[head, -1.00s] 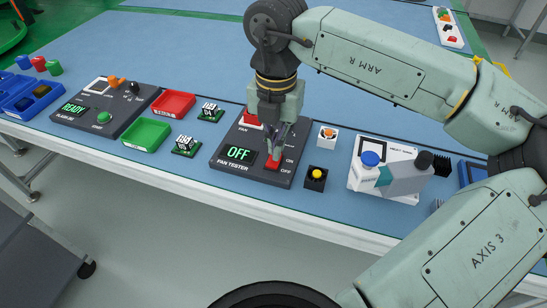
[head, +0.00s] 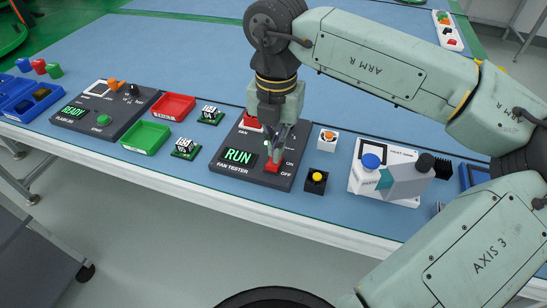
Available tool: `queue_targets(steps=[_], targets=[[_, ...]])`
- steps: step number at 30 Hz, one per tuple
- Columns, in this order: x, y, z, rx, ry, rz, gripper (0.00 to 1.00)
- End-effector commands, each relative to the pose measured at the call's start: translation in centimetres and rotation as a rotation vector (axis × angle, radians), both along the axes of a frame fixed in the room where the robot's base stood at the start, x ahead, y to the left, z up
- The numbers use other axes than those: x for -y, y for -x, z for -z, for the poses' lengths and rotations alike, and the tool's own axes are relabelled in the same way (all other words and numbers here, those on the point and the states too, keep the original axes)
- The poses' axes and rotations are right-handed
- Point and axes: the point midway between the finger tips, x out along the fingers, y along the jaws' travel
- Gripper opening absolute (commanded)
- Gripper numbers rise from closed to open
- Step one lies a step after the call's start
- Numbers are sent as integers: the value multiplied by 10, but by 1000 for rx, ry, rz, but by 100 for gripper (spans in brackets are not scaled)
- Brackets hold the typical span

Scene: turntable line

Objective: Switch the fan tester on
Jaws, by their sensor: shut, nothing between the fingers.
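The fan tester (head: 233,174) is a dark box on the blue table, and its display (head: 240,157) reads RUN in green. Its red switch (head: 272,166) sits at the lower right of the panel between the ON and OFF labels. My gripper (head: 276,157) is shut and empty, pointing down with its fingertips at the red switch. Whether the fingertips touch the switch I cannot tell, as they cover part of it. A red part (head: 252,122) by the FAN label shows behind my gripper.
A flasher box reading READY (head: 75,112), a red tray (head: 173,106) and a green tray (head: 147,137) lie to the left. A yellow button box (head: 317,181) and a white heat-seal unit (head: 362,180) stand to the right. The table's front edge is close.

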Motion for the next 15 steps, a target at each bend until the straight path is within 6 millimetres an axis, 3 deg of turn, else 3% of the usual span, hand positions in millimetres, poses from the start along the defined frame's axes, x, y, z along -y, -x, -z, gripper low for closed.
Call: queue_targets(steps=[15], targets=[[0,0,-45,2,1,0,0]])
